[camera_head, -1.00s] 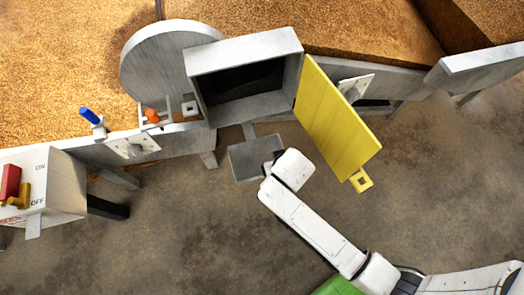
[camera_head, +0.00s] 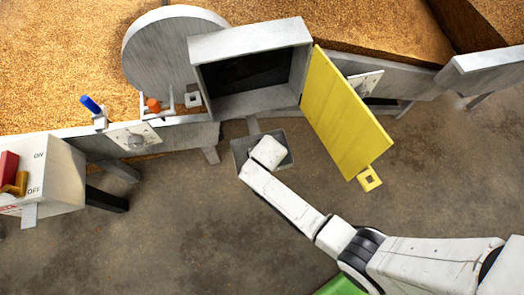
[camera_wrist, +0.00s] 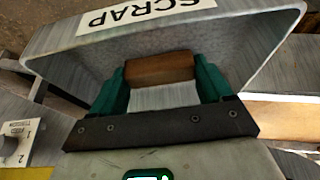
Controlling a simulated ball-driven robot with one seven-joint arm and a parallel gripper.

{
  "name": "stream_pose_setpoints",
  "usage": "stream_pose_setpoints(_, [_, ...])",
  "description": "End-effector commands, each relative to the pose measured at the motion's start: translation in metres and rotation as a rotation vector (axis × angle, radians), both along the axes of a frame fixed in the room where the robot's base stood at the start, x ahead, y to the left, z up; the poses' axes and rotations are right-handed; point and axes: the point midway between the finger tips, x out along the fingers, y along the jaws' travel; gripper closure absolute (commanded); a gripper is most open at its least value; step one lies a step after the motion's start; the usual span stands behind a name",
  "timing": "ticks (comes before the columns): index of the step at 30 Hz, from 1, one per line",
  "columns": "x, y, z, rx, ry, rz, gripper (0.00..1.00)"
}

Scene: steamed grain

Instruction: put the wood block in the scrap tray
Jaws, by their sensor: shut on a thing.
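The wood block (camera_wrist: 160,68) is brown and sits between the two green fingers of my gripper (camera_wrist: 162,78) in the wrist view. My gripper is shut on it. The scrap tray (camera_wrist: 262,62) is grey metal with a white SCRAP label on its far rim, and the block appears within its walls. I cannot tell whether the block touches the tray floor. In the head view the tray (camera_head: 284,161) is below the open grey box, and my wrist covers its middle. The block and the fingers are hidden there.
The grey box (camera_head: 249,38) has its yellow door (camera_head: 342,112) swung open, just right of the tray. A switch box (camera_head: 45,185) with a red switch stands at the left. The floor below is clear.

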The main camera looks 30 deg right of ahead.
Motion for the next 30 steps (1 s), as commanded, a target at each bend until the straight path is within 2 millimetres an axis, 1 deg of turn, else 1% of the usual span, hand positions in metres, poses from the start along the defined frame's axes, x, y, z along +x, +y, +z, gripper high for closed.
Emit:
stream_pose_setpoints(6, [0.0,0.0,0.0,0.0,0.0,0.0,0.5])
stream_pose_setpoints(10, [0.0,0.0,-0.004,0.0,0.0,0.0,0.5])
stream_pose_setpoints(11, [0.0,0.0,-0.004,0.0,0.0,0.0,0.2])
stream_pose_setpoints(17, [0.0,0.0,-0.003,0.0,0.001,0.0,0.01])
stream_pose_setpoints(18, [-0.001,0.0,-0.003,0.0,0.001,0.0,0.0])
stream_pose_setpoints(25, [0.0,0.0,-0.001,0.0,0.0,0.0,0.0])
stream_pose_setpoints(28, [-0.002,0.0,0.005,0.0,0.0,0.0,0.0])
stream_pose_setpoints(30, [-0.005,0.002,0.012,0.0,0.0,0.0,0.0])
